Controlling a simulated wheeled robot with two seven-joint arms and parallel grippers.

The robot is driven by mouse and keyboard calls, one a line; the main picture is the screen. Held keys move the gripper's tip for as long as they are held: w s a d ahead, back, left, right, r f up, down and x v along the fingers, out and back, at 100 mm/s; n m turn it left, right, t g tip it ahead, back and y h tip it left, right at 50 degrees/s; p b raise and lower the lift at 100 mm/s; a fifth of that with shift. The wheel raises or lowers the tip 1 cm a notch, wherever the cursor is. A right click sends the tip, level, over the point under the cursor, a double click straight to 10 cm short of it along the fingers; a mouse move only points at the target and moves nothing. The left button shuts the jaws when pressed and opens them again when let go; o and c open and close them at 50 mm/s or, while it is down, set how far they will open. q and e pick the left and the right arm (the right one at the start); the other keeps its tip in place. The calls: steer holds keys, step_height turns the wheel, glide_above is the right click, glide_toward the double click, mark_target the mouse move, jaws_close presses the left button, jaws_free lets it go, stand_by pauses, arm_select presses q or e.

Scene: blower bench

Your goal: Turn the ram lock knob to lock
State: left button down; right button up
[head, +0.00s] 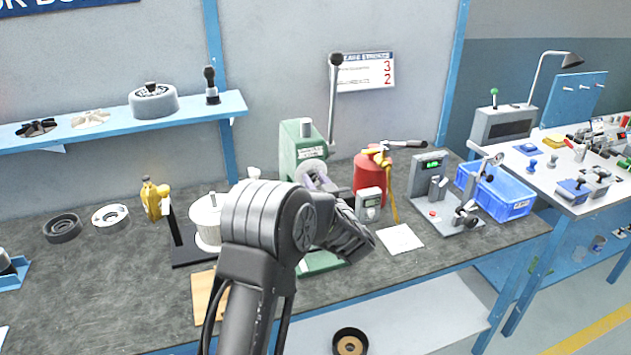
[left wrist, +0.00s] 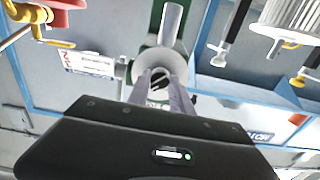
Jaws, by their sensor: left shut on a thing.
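The green press (head: 299,143) stands at the back of the bench, with a long black-knobbed lever (head: 334,95) rising from it. A pale round disc (head: 310,169) shows on its front. My left gripper (head: 322,186) reaches to the press front, its own wrist hiding much of the lower press. In the left wrist view, turned upside down, the gripper's fingers (left wrist: 161,92) close on a small dark knob (left wrist: 160,80) in front of the pale disc (left wrist: 160,64). I take it for the ram lock knob. Its turn angle cannot be read. My right gripper is not in view.
A red cylinder (head: 369,182) and a grey meter (head: 369,204) stand close right of the press. A white pot (head: 205,222) stands left. A blue bin (head: 506,196) and a grey fixture (head: 430,173) are farther right. The front left bench is mostly clear.

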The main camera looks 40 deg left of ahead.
arm_select(q)
steer(key=c, duration=1.1)
jaws_free()
steer(key=shift+c, duration=0.2)
steer(key=b+v, duration=0.1)
steer(key=v, duration=0.6)
steer(key=shift+s+d+b, duration=0.25)
steer(key=shift+d+b, duration=0.1)
